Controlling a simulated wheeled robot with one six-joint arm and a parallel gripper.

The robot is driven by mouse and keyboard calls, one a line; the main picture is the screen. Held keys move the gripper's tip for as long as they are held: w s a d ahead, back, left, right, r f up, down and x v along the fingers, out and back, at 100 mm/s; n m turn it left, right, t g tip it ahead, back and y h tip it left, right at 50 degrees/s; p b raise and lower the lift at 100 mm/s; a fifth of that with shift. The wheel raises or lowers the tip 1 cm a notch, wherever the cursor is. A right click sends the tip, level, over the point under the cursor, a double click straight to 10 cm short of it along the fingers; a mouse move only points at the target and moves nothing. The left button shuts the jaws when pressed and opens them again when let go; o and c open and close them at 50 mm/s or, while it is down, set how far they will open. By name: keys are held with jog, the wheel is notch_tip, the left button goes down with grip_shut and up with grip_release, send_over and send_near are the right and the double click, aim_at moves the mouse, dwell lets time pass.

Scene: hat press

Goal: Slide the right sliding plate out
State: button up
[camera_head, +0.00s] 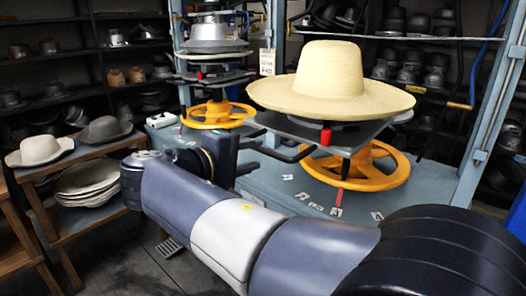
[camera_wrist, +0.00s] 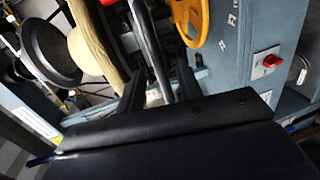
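The right sliding plate (camera_head: 370,134) is a dark flat plate under a wide-brimmed straw hat (camera_head: 330,80), above a yellow wheel. Its black handle bar (camera_head: 275,153) sticks out at the front left. In the head view my wrist is just left of this handle, and my fingers are not clearly visible there. In the wrist view my gripper (camera_wrist: 158,82) has its two black fingers apart. A dark grey bar (camera_wrist: 145,42), apparently the handle, runs between them. I cannot tell whether the fingers touch it. The hat (camera_wrist: 97,42) also shows there, left of the fingers.
A second press with a yellow wheel (camera_head: 218,115) stands at the left. The blue press table (camera_head: 270,185) has a red switch (camera_wrist: 268,62) on its side. A wooden stand with hats (camera_head: 88,178) is at the far left. Shelves of hat forms line the back.

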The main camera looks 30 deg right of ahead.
aim_at(262, 151)
jog(key=shift+v, duration=2.55)
jog(key=shift+w+d, duration=0.1)
jog(key=x, duration=1)
jog(key=shift+d+f, duration=0.1)
jog(key=shift+d, duration=0.3)
jog(key=shift+w+d, duration=0.1)
jog(key=shift+d, duration=0.05)
jog(key=v, duration=1.1)
jog(key=x, duration=1.3)
jog(key=shift+w+d, duration=0.15)
jog(key=shift+d, duration=0.15)
